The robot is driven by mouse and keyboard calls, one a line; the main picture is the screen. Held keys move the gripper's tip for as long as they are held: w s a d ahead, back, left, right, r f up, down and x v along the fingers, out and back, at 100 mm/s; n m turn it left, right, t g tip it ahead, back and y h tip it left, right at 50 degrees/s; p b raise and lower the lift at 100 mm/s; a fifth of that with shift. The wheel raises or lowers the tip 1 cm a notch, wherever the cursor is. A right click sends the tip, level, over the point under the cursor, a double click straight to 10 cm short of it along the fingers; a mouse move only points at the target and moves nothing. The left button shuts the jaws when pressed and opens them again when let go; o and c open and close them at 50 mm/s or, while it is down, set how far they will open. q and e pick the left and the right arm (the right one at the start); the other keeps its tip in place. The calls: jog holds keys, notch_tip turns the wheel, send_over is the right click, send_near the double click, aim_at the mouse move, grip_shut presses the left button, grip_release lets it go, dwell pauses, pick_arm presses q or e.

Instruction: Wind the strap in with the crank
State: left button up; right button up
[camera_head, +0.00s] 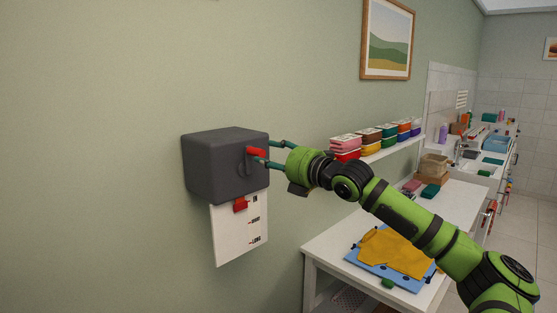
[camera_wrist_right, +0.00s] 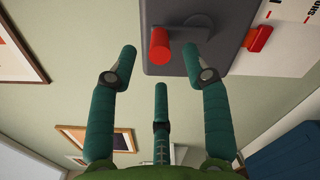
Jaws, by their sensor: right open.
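A dark grey box (camera_head: 215,168) is fixed to the wall, with a crank on its right face. The crank has a grey arm (camera_wrist_right: 192,58) and a red handle (camera_head: 256,152). The red handle (camera_wrist_right: 159,46) also shows in the right wrist view. My right gripper (camera_head: 271,152) is open around the handle's end, with fingers on both sides and visible gaps in the wrist view. A red tab (camera_head: 240,205) hangs just below the box, before a white marked board (camera_head: 228,240). I cannot make out the strap itself. My left gripper is not in view.
A white table (camera_head: 325,246) stands at the right, with a yellow garment (camera_head: 395,252) on a blue board. A wall shelf (camera_head: 392,148) holds several coloured boxes. A framed picture (camera_head: 388,40) hangs above. The wall left of the grey box is bare.

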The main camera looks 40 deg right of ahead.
jog(key=shift+s+d, duration=0.25)
jog(key=shift+s, duration=0.65)
jog(key=shift+s+a, duration=0.25)
jog(key=shift+s, duration=0.1)
